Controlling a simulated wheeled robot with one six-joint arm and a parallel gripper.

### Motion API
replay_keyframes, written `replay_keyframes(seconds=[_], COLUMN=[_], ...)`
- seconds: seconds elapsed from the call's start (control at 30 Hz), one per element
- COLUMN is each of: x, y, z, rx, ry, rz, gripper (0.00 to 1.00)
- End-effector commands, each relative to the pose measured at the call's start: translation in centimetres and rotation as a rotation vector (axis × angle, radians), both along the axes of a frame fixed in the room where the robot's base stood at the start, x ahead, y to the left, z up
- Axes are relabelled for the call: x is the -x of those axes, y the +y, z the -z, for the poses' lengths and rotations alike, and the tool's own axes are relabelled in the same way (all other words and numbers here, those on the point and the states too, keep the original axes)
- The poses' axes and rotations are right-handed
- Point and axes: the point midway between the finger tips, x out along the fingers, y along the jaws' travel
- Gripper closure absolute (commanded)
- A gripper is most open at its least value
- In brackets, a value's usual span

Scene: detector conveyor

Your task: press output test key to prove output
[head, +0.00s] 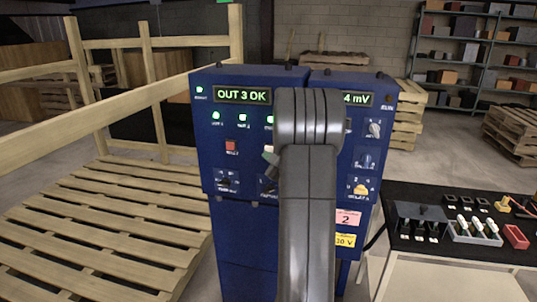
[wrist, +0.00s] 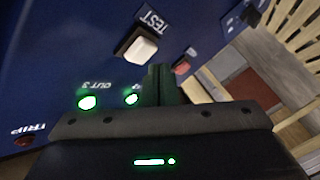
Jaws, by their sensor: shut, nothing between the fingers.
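The blue cabinet (head: 236,172) carries a display (head: 242,96) reading "OUT 3 OK". In the wrist view the white square key (wrist: 140,48), labelled TEST, sits in a dark frame. The OUT 3 lamp (wrist: 87,102) and a lamp beside it (wrist: 131,98) glow green. The TRIP lamp (wrist: 25,140) is dark red. My gripper (wrist: 161,72) is shut and empty, its tips just below and right of the TEST key in the picture. I cannot tell whether the tips touch the panel. In the head view my arm hides much of the panel's middle.
A red button (head: 231,147) is left of my arm, and it also shows beside my fingertips in the wrist view (wrist: 182,67). Knobs (head: 374,129) line the right panel. A wooden pallet structure (head: 110,225) stands left, and a black-topped bench (head: 460,250) right.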

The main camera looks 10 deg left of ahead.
Motion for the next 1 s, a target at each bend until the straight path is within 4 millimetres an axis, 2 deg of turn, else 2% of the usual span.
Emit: replay_keyframes(seconds=[0.33,0.8,1.0], x=[0.3,4.7,5.1], y=[0.0,0.2,0.2], z=[0.0,0.1,-0.1], rx=[0.0,0.001,0.001], ry=[-0.001,0.0,-0.001], rz=[-0.001,-0.001,0.0], gripper=[1.0,1.0,1.0])
